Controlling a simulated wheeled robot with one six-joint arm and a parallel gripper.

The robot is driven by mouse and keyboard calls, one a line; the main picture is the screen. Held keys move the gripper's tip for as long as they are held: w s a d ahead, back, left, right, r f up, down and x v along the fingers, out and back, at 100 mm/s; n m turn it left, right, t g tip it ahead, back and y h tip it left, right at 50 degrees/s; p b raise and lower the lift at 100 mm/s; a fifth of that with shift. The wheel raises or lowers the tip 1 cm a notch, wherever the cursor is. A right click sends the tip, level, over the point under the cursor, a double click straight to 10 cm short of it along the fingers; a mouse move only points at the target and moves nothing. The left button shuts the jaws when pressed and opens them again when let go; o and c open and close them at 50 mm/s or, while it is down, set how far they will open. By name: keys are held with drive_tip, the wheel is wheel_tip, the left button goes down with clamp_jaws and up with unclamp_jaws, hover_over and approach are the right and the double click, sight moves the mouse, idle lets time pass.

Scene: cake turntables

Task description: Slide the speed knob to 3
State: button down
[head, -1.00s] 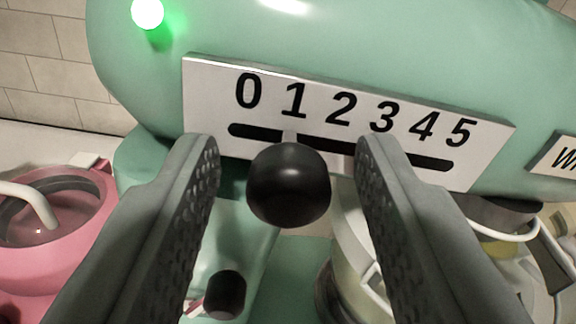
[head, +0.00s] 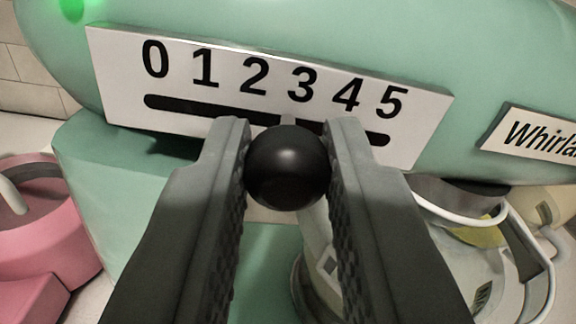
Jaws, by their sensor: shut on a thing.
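The speed knob (head: 288,168) is a round black ball on a short stem in front of the mint-green mixer's white speed plate (head: 115,70). The plate carries the numbers 0 to 5 above a dark slot (head: 185,106). The stem meets the slot about under the 3, perhaps slightly to its left; the ball and fingertips hide part of the slot. My gripper (head: 288,135) is shut on the knob, with one grey ribbed finger against each side of it.
The green mixer head (head: 400,35) fills the top, with a "Whirla..." label plate (head: 535,135) at right. A pink pot-like object (head: 40,235) stands at lower left. A pale bowl with a handle (head: 420,265) is below right. A green light (head: 72,8) glows at top left.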

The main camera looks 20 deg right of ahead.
drive_tip(key=c, duration=1.3)
unclamp_jaws()
drive_tip(key=v, duration=1.7)
drive_tip(key=shift+s+f, duration=0.1)
drive_tip(key=shift+s, duration=0.1)
drive_tip(key=s+a+f+y, duration=0.1)
drive_tip(key=s+a+f, duration=0.1)
drive_tip(key=s+a, duration=0.3)
drive_tip(key=s+a+f+y, duration=0.2)
drive_tip(key=s+a, duration=0.3)
drive_tip(key=s, duration=0.2)
drive_tip(key=s+a+f+y, duration=0.1)
drive_tip(key=s+a+f, duration=0.1)
drive_tip(key=s+a, duration=0.3)
drive_tip(key=shift+s+a+f, duration=0.1)
drive_tip(key=shift+s, duration=0.45)
drive_tip(key=shift+s+a+f, duration=0.1)
drive_tip(key=shift+s+f, duration=0.05)
drive_tip(key=shift+s, duration=0.4)
